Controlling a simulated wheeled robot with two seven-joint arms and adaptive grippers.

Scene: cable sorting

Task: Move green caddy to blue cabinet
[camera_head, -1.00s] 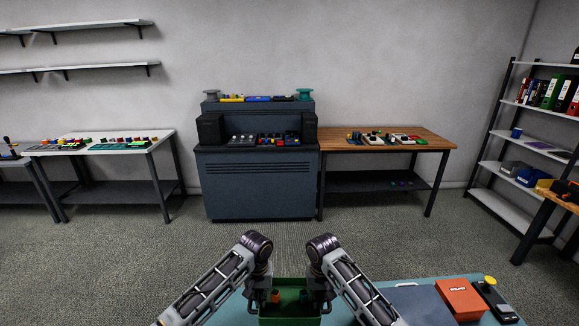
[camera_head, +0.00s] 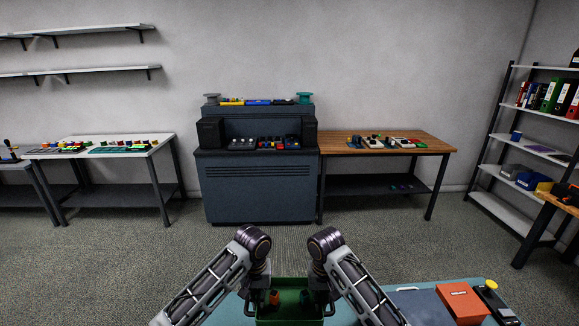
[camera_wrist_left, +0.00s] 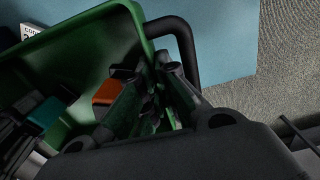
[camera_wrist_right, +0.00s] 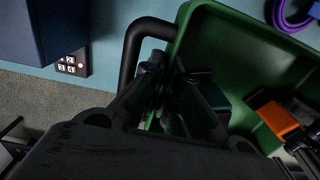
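The green caddy (camera_head: 290,321) is at the bottom middle of the head view, between my two grippers. Orange and dark pieces lie in it. My left gripper (camera_head: 249,297) is at its left side; in the left wrist view its fingers (camera_wrist_left: 154,104) close on the caddy's wall beside a black handle. My right gripper (camera_head: 328,297) is at the right side; in the right wrist view its fingers (camera_wrist_right: 170,105) close on the opposite wall beside the other handle. The fingertips are partly dark. The blue-grey cabinet (camera_head: 260,188) stands against the back wall, well apart from the caddy.
A teal-topped table (camera_head: 420,287) is below the caddy, with a blue panel and an orange box (camera_head: 461,302) at right. Carpet lies open before the cabinet. A white table (camera_head: 100,147) stands left of it, a wooden table (camera_head: 390,143) right. Devices crowd the cabinet's ledge.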

